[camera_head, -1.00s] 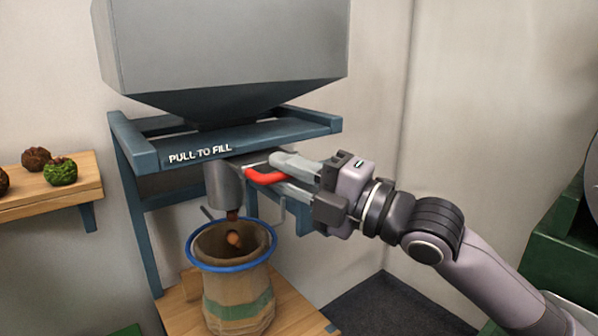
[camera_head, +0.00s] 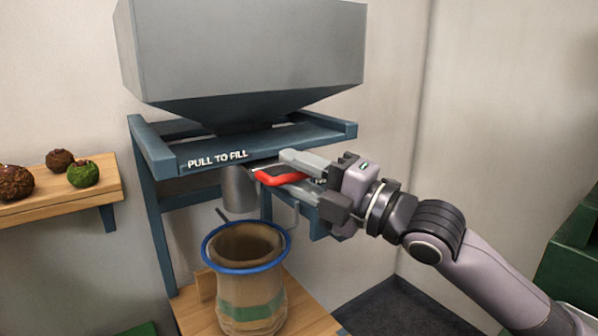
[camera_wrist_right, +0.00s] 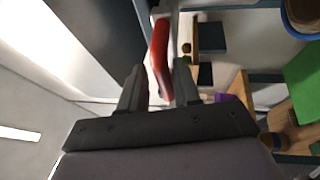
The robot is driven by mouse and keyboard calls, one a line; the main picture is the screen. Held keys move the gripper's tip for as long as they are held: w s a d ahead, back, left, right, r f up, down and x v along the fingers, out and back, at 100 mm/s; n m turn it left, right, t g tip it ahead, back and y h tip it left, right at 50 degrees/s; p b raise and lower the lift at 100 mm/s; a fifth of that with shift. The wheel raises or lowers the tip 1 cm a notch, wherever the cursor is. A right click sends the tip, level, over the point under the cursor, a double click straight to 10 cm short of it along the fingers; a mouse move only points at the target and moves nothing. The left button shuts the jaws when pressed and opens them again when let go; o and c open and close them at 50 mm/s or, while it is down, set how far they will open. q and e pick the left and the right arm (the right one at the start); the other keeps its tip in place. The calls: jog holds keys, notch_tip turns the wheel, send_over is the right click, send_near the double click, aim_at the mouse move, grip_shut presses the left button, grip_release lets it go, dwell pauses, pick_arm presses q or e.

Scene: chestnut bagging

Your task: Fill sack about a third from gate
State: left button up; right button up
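The sack (camera_head: 250,292), tan with a green band, stands upright below the metal spout (camera_head: 238,190), its mouth held open by a blue ring (camera_head: 207,250). I see its inner wall; the fill level inside is hidden. No chestnuts are falling from the spout. The red gate handle (camera_head: 280,178) sticks out under the "PULL TO FILL" beam. My right gripper (camera_head: 298,174) is around the handle with its fingers apart. In the right wrist view the red handle (camera_wrist_right: 159,50) lies between the fingers, with gaps showing. My left gripper is out of view.
The grey hopper (camera_head: 245,50) stands on a blue frame (camera_head: 155,215) above the sack. A wooden shelf (camera_head: 60,193) at left holds several chestnut-like balls, one green. The sack stands on a wooden board (camera_head: 315,318). Green equipment (camera_head: 570,260) is at the right edge.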

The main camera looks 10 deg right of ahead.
jog(key=shift+w+f, duration=0.15)
jog(key=shift+f, duration=0.3)
jog(key=shift+s+d+f, duration=0.15)
jog(key=shift+s+d, duration=0.1)
jog(key=shift+d, duration=0.1)
jog(key=r+b+v, duration=0.1)
jog(key=v, duration=0.5)
jog(key=shift+s, duration=0.35)
